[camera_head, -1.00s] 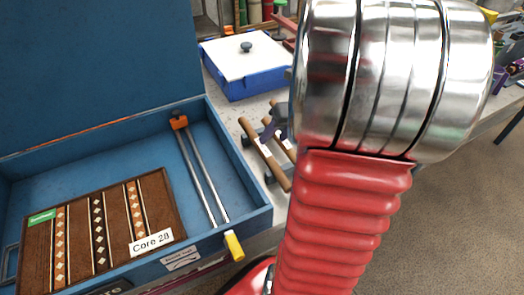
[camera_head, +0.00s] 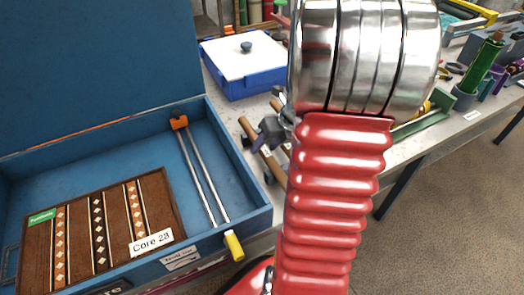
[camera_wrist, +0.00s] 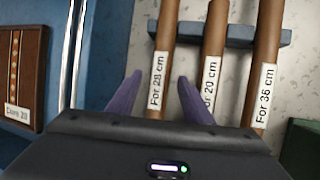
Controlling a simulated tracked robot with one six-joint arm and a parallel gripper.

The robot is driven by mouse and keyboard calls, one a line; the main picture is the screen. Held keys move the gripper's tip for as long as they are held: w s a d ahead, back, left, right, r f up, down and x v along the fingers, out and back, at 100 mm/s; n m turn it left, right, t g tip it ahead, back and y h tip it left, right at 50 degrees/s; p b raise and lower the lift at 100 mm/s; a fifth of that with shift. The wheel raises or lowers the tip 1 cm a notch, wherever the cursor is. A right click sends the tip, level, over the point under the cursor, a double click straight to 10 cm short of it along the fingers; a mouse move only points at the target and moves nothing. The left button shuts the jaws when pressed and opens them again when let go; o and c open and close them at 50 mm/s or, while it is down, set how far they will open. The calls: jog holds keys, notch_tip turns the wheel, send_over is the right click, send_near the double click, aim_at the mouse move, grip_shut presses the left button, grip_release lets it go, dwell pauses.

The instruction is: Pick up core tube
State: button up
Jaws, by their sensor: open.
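Three brown core tubes lie side by side across a blue rack in the wrist view. The left tube (camera_wrist: 167,25) is labelled "For 28 cm", the middle tube (camera_wrist: 214,45) "For 20 cm" and the right tube (camera_wrist: 266,40) "For 36 cm". My gripper (camera_wrist: 160,78) is open, with purple fingers. The 28 cm tube appears between the fingertips; the right finger covers part of the 20 cm label. I cannot tell how far below the fingers the tube is. In the head view my gripper (camera_head: 271,130) is over the tubes (camera_head: 262,150), partly hidden by my arm.
An open blue case (camera_head: 245,195) at left holds a patterned brown panel (camera_head: 115,225) labelled "Core 28" and two metal rods (camera_head: 205,180). A blue box with a white lid (camera_head: 247,65) stands behind. Green cylinders (camera_head: 478,65) stand at right. The blue rack (camera_wrist: 240,36) supports the tubes.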

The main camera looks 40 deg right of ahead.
jog(key=shift+w+a+f, duration=0.1)
jog(key=shift+w+f, duration=0.05)
jog(key=shift+f, duration=0.25)
grip_shut()
dwell(0.6)
jog(key=shift+r, duration=0.1)
notch_tip(320, 180, up, 10)
dwell(0.6)
dwell(0.5)
